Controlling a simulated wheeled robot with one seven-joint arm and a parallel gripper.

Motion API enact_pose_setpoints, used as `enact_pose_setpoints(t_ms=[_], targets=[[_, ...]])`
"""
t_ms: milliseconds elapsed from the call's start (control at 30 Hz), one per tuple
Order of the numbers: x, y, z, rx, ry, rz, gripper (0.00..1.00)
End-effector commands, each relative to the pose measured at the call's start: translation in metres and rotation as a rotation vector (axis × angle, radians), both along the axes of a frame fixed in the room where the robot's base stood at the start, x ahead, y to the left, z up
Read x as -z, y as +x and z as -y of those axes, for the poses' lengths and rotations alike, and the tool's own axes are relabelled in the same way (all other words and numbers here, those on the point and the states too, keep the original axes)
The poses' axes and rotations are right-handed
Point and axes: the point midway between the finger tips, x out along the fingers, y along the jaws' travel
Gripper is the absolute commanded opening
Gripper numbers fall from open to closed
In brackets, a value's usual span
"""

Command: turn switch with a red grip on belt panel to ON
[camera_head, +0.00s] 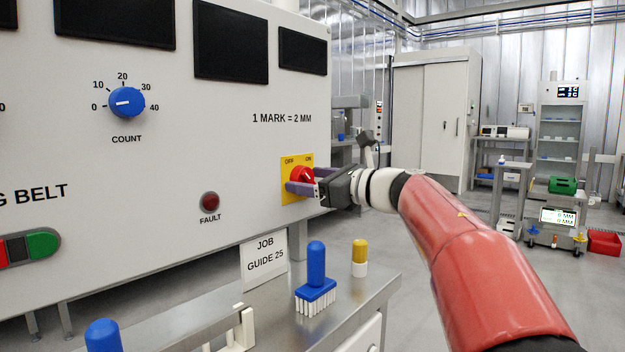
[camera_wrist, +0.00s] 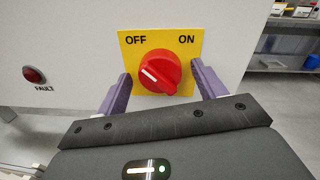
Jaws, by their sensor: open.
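The switch's red grip (camera_wrist: 160,72) sits on a yellow plate (camera_wrist: 127,47) marked OFF at left and ON at right. Its white pointer line is tilted toward the upper left, on the OFF side. In the head view the red grip (camera_head: 301,176) and yellow plate (camera_head: 288,165) are at the panel's right end, partly hidden by my gripper (camera_head: 302,181). My gripper (camera_wrist: 160,87) is open, with one purple finger on each side of the red grip. Small gaps show between the fingers and the grip in the wrist view.
The white belt panel (camera_head: 230,130) also carries a blue COUNT knob (camera_head: 126,102) and a red FAULT lamp (camera_head: 210,201). Below, a metal bench (camera_head: 285,325) holds a job guide card (camera_head: 264,258), a blue brush (camera_head: 316,275) and a yellow-topped bottle (camera_head: 359,257).

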Motion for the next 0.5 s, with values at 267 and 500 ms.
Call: enact_pose_setpoints(t_ms=[267,500], targets=[[-0.0001,-0.0002,0.0005,0.001,0.000,0.000,0.47],[-0.0001,-0.0004,0.0005,0.000,0.001,-0.001,0.25]])
